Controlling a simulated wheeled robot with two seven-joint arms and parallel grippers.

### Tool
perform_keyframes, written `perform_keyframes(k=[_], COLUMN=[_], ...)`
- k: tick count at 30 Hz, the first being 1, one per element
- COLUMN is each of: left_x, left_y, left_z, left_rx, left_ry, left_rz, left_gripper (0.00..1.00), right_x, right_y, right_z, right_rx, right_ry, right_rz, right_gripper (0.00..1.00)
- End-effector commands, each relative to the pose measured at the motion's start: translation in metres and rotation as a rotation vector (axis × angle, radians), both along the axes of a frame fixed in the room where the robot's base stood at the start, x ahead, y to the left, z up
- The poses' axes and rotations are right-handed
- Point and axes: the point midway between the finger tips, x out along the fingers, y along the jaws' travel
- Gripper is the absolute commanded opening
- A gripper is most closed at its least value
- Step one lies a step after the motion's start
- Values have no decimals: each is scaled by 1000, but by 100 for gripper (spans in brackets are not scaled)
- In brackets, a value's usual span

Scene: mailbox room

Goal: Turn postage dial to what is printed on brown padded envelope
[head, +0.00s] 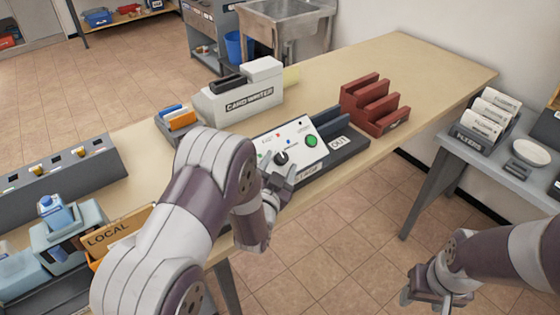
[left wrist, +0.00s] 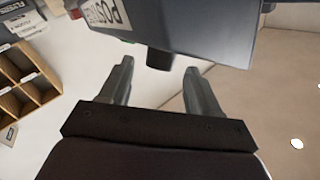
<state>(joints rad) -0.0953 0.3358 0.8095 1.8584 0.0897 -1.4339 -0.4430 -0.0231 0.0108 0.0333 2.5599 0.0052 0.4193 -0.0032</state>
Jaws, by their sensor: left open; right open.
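The postage machine (head: 328,160) is a dark box on the wooden table, with a white sloped panel, a green button and a black dial (head: 281,157). My left gripper (head: 279,181) is open at the machine's front, just below the dial. In the left wrist view a dark round knob (left wrist: 158,58) lies between the tips of the open fingers, below the machine's grey body (left wrist: 210,30); I cannot tell contact. The dial's setting is too small to read. I cannot make out a brown padded envelope. My right gripper (head: 432,292) is open and empty over the floor.
A white card writer (head: 240,97) and a red slotted rack (head: 375,105) stand behind and beside the machine. A "LOCAL" sign (head: 118,232) and a grey switch box (head: 60,172) are at left. A side table (head: 490,158) stands at right.

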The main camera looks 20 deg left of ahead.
Motion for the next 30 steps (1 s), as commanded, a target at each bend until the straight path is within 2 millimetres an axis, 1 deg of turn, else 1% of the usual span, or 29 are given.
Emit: perform_keyframes(k=[1, 4, 11, 12, 14, 15, 16, 23, 26, 30], left_x=[5, 11, 12, 12, 12, 12, 12, 12, 12, 12], left_y=[0, 0, 0, 0, 0, 0, 0, -1, -2, -4], left_z=[0, 0, 0, 0, 0, 0, 0, -1, -3, -7], left_rx=[0, 0, 0, -1, -1, -1, -1, -4, -13, -36], left_ry=[0, 0, 1, 0, 0, 0, 0, -4, -14, -44], left_rz=[0, 1, 0, 0, 0, 0, 0, 6, 24, 78], left_gripper=[62, 62, 62, 49, 30, 17, 7, 6, 6, 6], right_x=[0, 0, 0, 0, 0, 0, 0, 0, 0, 0], right_y=[0, 0, 0, 0, 0, 0, 0, 0, 0, 0], right_z=[1, 1, 1, 1, 1, 1, 1, -2, -7, -21], right_rx=[0, 0, 0, 0, 0, 0, 0, 0, 0, 0], right_ry=[0, 0, 0, 0, 0, 0, 0, 0, 0, 0], right_rz=[0, 0, 0, 0, 0, 0, 0, 0, 0, 0], right_gripper=[55, 55, 55, 55, 55, 55, 55, 55, 55, 55])
